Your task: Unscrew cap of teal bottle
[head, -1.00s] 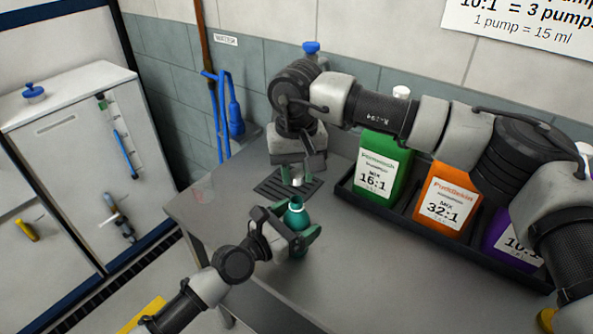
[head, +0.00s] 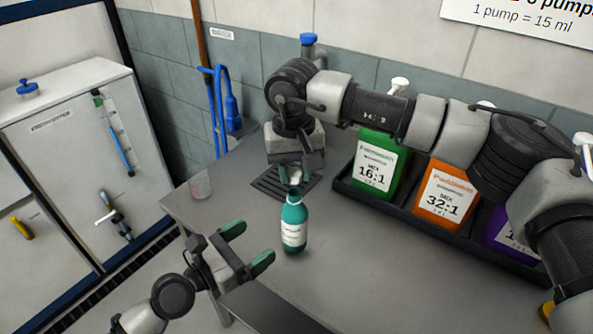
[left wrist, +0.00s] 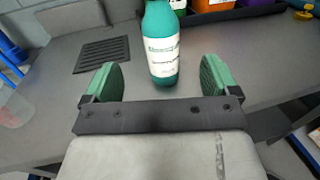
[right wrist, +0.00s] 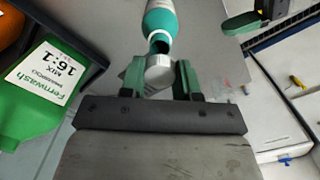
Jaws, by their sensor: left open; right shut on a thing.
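The teal bottle (head: 294,228) stands upright on the grey table, with a white label. Its open neck shows in the right wrist view, where the bottle (right wrist: 161,22) is at the top. My right gripper (head: 296,172) is shut on the white cap (right wrist: 158,72), just above and behind the bottle's mouth; the cap looks apart from the neck. My left gripper (head: 248,245) is open and empty, to the left of and in front of the bottle. In the left wrist view the bottle (left wrist: 161,45) stands beyond the open fingers, not between them.
A dark tray (head: 350,192) at the right holds a green jug (head: 378,163), an orange jug (head: 446,193) and a purple jug (head: 512,240). A drain grate (head: 270,186) lies behind the bottle. A clear cup (head: 200,187) stands near the table's left edge. The front table area is clear.

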